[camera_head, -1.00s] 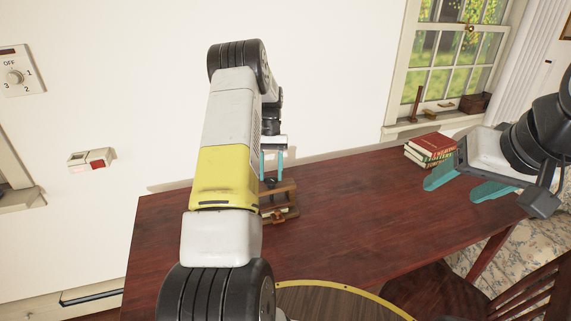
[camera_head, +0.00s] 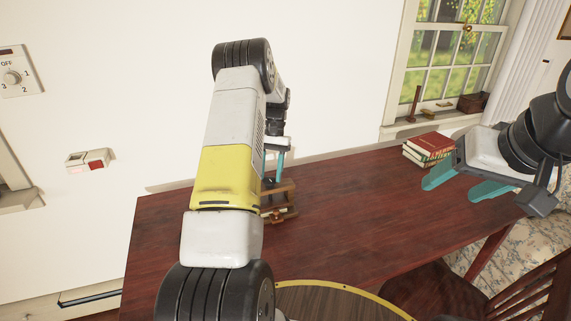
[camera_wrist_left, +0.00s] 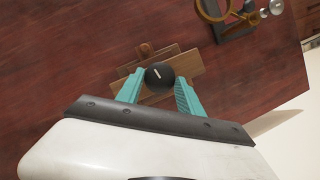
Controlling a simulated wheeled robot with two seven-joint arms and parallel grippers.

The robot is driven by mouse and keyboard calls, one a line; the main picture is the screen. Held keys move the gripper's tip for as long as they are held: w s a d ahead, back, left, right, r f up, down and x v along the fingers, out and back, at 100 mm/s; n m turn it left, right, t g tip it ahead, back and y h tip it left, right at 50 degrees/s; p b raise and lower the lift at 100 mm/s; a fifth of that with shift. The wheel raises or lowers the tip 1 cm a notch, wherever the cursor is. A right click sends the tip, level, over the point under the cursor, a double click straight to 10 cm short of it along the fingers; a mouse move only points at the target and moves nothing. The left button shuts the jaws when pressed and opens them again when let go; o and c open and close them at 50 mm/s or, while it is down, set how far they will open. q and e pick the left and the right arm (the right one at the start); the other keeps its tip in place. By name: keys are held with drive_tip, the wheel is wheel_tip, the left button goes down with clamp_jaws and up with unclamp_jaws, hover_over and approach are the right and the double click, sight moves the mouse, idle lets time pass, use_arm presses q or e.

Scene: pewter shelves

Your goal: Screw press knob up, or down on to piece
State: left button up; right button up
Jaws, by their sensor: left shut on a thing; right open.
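The wooden press (camera_head: 283,200) stands on the dark red table, partly hidden behind my left arm. In the left wrist view the press (camera_wrist_left: 184,66) shows from above with its round black knob (camera_wrist_left: 158,75), which has a light mark on top. My left gripper (camera_wrist_left: 160,82) is over the press, its teal fingers on either side of the knob and shut on it. In the head view my left gripper (camera_head: 276,168) points down at the press top. My right gripper (camera_head: 463,187) is open and empty above the table's right part. The piece under the press cannot be made out.
A stack of books (camera_head: 430,149) lies at the table's back right. In the left wrist view a brass ring-shaped object (camera_wrist_left: 214,10) on a dark base is near the table's edge. A chair (camera_head: 520,290) is at the lower right. The middle of the table (camera_head: 360,210) is clear.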

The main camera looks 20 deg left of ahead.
use_arm(q)
drive_tip(key=o, duration=1.4)
drive_tip(key=v, duration=0.7)
drive_tip(key=shift+w+r, duration=0.2)
drive_tip(key=shift+r, duration=0.2)
drive_tip(key=s+d+r+t, duration=0.3)
drive_tip(key=s+d+r, duration=0.1)
drive_tip(key=s+r, duration=0.4)
drive_tip(key=s+d+r+t, duration=0.3)
drive_tip(key=s+d+r, duration=0.2)
drive_tip(key=r, duration=0.6)
drive_tip(key=s+d+t+h, duration=0.1)
drive_tip(key=s+d+t, duration=0.1)
drive_tip(key=s, duration=0.7)
drive_tip(key=s+d+m+t+h, duration=0.1)
drive_tip(key=s+d, duration=0.3)
drive_tip(key=s, duration=0.5)
drive_tip(key=shift+s+f+t, duration=0.25)
drive_tip(key=shift+t, duration=0.65)
